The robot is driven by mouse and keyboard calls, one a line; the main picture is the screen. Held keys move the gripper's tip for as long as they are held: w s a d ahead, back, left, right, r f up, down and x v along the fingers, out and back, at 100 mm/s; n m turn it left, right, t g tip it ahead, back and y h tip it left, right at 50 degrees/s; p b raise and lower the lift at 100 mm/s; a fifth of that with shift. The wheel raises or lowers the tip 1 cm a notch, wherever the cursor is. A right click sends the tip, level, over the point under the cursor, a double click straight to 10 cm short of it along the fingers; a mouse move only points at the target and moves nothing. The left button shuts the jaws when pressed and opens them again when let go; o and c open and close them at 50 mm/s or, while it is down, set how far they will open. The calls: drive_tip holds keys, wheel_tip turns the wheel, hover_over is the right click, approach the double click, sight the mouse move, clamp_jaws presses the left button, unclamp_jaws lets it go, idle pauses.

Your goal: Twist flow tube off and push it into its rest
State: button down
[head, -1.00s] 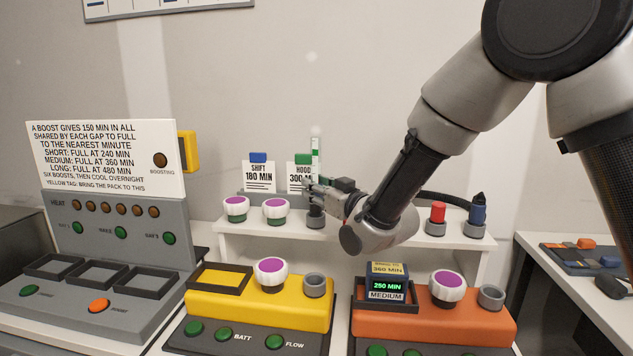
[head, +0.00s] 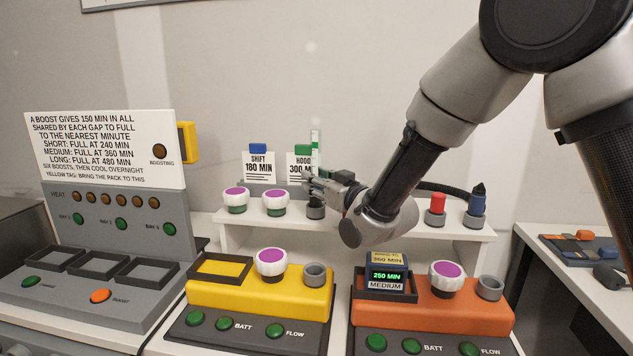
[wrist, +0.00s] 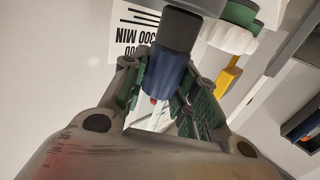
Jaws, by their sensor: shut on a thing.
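The flow tube (head: 315,138) stands upright on the raised white shelf, its clear upper part with green marks showing above my gripper (head: 317,184). In the wrist view my gripper (wrist: 158,100) is shut around the tube's blue lower body (wrist: 166,76). A dark grey cup-like rest (head: 316,212) is directly under the gripper. It also shows in the wrist view (wrist: 180,28), around or against the end of the blue body. How deep the tube sits in it is hidden. The orange unit (head: 435,315) has an empty grey socket (head: 490,282).
Two white-and-green filters (head: 275,203) stand left of the rest. A red-capped piece (head: 437,203) and a blue piece with a dark tip (head: 477,200) stand to the right on the shelf (head: 375,228). Cards stand close behind the gripper. A yellow unit (head: 310,295) is in front.

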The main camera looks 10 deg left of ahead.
drive_tip(key=shift+f, duration=1.3)
idle(1.4)
drive_tip(key=c, duration=1)
unclamp_jaws()
drive_tip(key=shift+r, duration=2.25)
drive_tip(key=c, duration=1.2)
drive_tip(key=shift+f, duration=0.4)
